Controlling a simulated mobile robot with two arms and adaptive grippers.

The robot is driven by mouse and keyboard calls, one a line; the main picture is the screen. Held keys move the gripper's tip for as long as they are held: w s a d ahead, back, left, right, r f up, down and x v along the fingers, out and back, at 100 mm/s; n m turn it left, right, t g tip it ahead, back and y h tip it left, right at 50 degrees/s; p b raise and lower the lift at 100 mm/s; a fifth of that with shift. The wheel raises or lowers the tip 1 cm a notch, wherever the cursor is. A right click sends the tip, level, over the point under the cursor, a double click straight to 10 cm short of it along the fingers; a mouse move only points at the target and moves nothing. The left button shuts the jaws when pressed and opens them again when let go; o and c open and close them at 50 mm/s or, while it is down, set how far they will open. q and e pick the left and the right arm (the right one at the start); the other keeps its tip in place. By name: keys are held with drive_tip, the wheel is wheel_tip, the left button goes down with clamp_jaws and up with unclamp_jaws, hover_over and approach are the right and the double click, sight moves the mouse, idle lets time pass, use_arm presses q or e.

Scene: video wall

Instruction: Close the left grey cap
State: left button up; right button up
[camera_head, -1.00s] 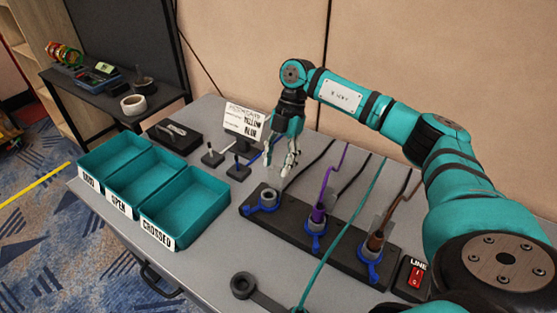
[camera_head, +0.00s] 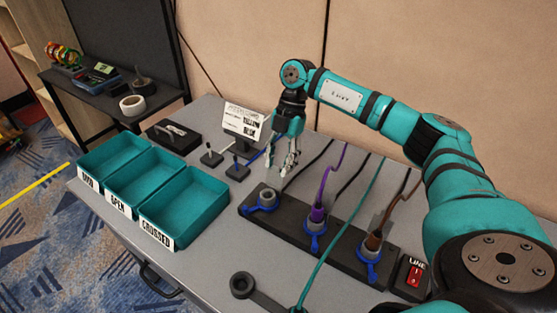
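The left socket (camera_head: 267,198) has a grey ring and blue levers, at the left end of the black strip (camera_head: 290,229). No plug shows in it, and I cannot clearly make out a separate left grey cap. The middle socket (camera_head: 315,228) holds a purple plug, and the right socket (camera_head: 370,253) holds a brown one. A grey piece (camera_head: 378,221) stands behind the brown plug. My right gripper (camera_head: 288,168) hangs behind and above the left socket, with its fingers apart and nothing seen between them. My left gripper is not in view.
Purple, teal, brown and black cables run across the table behind and over the strip. Three teal trays (camera_head: 203,213) stand at the left. A sign (camera_head: 243,121) and small black stands (camera_head: 238,171) are behind. A red switch (camera_head: 413,276) sits at the right end.

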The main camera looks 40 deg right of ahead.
drive_tip(key=shift+o, duration=0.3)
drive_tip(key=shift+w+a, duration=0.1)
drive_tip(key=shift+w, duration=0.05)
drive_tip(key=shift+w+r, duration=0.15)
drive_tip(key=shift+r, duration=0.3)
drive_tip(key=v, duration=1.1)
drive_tip(key=shift+d, duration=0.3)
